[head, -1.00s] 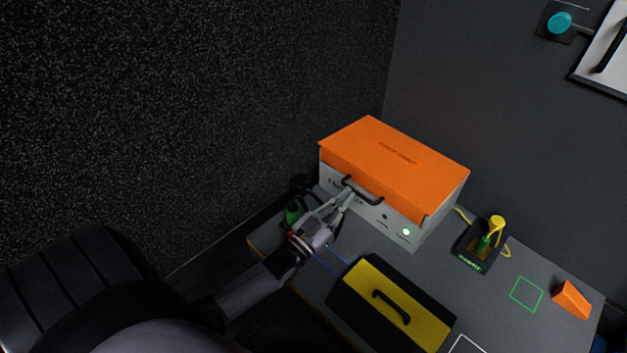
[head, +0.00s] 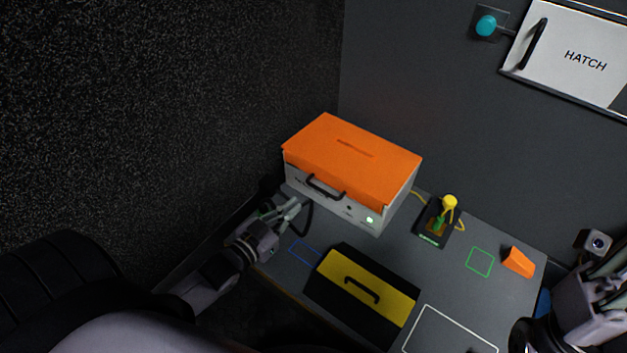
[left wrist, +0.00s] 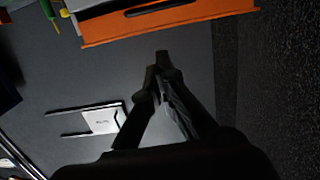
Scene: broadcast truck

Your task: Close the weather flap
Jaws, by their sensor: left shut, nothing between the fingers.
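The orange weather flap (head: 350,155) lies over the top of a white box (head: 345,206) at the back of the bench, its front edge down along the box's upper front. A black bar handle (head: 325,188) shows at the front. My left gripper (head: 298,203) is shut and empty, low in front of the box's left end, apart from the handle. In the left wrist view its fingertips (left wrist: 160,68) point toward the orange edge (left wrist: 170,27), with a gap between. My right gripper (head: 612,268) is partly in view at the lower right; its finger opening is unclear.
A black and yellow case (head: 362,292) stands in front of the box. A yellow-topped connector on a dark base (head: 432,232) and an orange wedge (head: 518,262) are to the right. A white hatch (head: 575,60) is on the wall. The green-outlined square (head: 480,262) is clear.

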